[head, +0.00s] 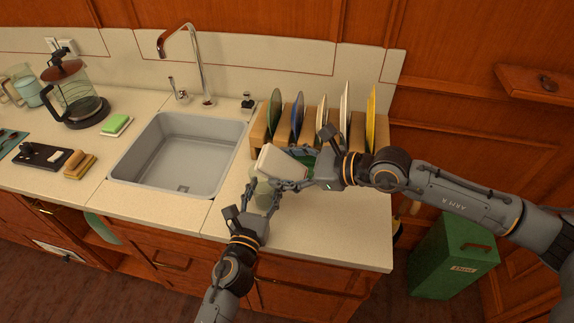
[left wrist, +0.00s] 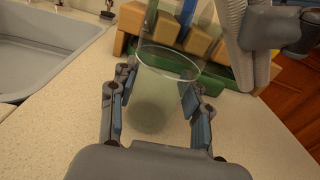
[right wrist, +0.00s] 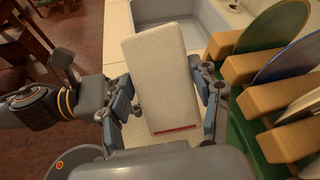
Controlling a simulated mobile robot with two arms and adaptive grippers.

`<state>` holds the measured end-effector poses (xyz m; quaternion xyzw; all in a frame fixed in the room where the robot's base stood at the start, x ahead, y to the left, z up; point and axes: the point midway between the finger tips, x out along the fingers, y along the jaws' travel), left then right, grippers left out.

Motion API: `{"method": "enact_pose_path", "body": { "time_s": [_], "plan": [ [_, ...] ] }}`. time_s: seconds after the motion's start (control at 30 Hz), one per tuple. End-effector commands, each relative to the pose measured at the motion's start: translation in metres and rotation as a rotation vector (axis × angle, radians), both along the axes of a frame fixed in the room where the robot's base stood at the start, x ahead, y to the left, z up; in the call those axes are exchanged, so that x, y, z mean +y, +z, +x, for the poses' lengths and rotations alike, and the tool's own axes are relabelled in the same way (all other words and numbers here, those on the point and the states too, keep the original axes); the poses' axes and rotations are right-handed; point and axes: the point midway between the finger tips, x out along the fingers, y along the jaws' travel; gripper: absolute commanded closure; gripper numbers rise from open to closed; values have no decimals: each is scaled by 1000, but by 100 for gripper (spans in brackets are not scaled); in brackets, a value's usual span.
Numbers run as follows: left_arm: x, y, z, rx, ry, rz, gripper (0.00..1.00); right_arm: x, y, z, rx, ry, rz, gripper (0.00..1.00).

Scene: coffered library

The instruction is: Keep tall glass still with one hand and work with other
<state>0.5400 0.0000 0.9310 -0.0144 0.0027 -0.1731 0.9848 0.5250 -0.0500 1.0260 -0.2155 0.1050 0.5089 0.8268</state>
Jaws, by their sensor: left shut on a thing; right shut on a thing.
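The tall glass (left wrist: 165,100) is clear and stands upright on the counter in the left wrist view. In the head view only a faint part of the glass (head: 262,188) shows behind my left gripper (head: 262,195). My left gripper is shut around its sides. My right gripper (head: 288,172) is shut on a white, textured, folded cloth (right wrist: 160,75) with a red stripe near one end. The cloth also shows in the head view (head: 280,161), held tilted beside and above the glass. I cannot tell whether cloth and glass touch.
A wooden rack (head: 258,135) with several upright plates stands behind the grippers, with green material (right wrist: 235,130) at its front. The sink (head: 180,150) is to the left. A French press (head: 75,100) and sponges are further left. The front right counter (head: 340,235) is clear.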

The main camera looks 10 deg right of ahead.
Motion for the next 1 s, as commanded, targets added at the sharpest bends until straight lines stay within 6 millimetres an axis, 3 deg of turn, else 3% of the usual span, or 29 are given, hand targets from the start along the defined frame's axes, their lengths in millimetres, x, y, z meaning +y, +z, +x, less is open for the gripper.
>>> {"method": "enact_pose_path", "body": {
  "time_s": [0.6, 1.0],
  "plan": [
    [0, 0, 0, 1, -1, 0, 91, 24, 1, -32, 0, 0, 0, 62],
    [0, 0, 0, 1, -1, 0, 91, 6, 0, -8, 0, -1, -2, 62]
  ]
}}
